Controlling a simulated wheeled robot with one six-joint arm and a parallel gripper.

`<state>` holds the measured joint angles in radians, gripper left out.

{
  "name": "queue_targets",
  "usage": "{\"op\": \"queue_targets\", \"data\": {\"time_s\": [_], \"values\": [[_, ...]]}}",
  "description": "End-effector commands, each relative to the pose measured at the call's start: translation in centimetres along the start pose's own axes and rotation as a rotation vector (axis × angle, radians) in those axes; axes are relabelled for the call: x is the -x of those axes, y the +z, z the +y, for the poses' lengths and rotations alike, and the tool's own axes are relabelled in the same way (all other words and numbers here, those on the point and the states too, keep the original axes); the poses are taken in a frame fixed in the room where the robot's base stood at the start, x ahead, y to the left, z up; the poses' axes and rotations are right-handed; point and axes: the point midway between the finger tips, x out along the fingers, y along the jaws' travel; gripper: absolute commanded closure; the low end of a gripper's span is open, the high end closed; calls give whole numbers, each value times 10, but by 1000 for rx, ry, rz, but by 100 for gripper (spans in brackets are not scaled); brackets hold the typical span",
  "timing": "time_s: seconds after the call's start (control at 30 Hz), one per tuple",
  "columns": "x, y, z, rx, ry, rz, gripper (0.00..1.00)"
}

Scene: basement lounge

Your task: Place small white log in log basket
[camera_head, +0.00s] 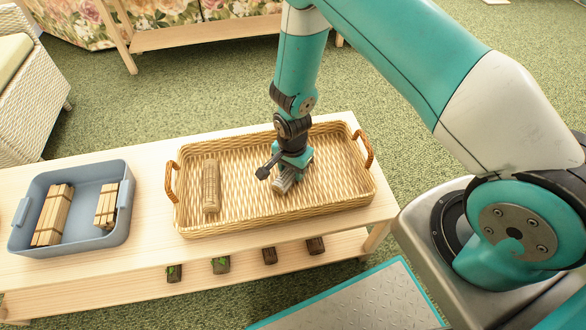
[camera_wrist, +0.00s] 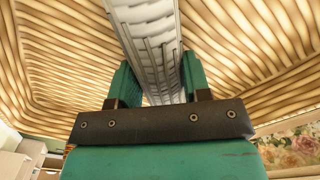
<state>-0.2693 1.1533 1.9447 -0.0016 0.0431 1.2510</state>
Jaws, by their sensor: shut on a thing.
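My gripper (camera_head: 287,177) reaches down inside the wicker log basket (camera_head: 330,196) on the wooden bench. The small white log (camera_wrist: 152,42) lies between the two green fingers in the wrist view, and the gripper (camera_wrist: 155,85) is shut on it. In the head view only a short grey-white end of the log (camera_head: 281,187) shows under the gripper. The basket's woven surface (camera_wrist: 225,40) fills the wrist view around the log. I cannot tell whether the log touches the basket floor.
A light brown log (camera_head: 211,185) lies in the basket's left part. A blue-grey bin (camera_head: 87,222) with bundled sticks stands to the left on the bench (camera_head: 150,208). Several dark short logs (camera_head: 269,256) sit on the lower shelf. The basket's right part is clear.

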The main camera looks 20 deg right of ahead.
Motion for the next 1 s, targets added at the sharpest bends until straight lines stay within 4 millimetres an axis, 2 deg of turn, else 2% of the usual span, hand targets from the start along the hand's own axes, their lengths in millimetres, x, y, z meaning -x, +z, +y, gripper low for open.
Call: {"op": "queue_targets", "data": {"time_s": [0.3, 0.33, 0.4, 0.43, 0.77, 0.87, 1.0], "values": [[-3, 0, 0, 0, -1, 0, 83], [-2, 0, 0, 0, -1, 0, 51], [-2, 0, 0, 0, -1, 0, 35], [-2, 0, 0, 0, -1, 0, 31], [4, 0, -1, 0, -2, 1, 31], [16, 0, -1, 0, -4, 1, 31], [47, 0, -1, 0, -5, 2, 31]]}}
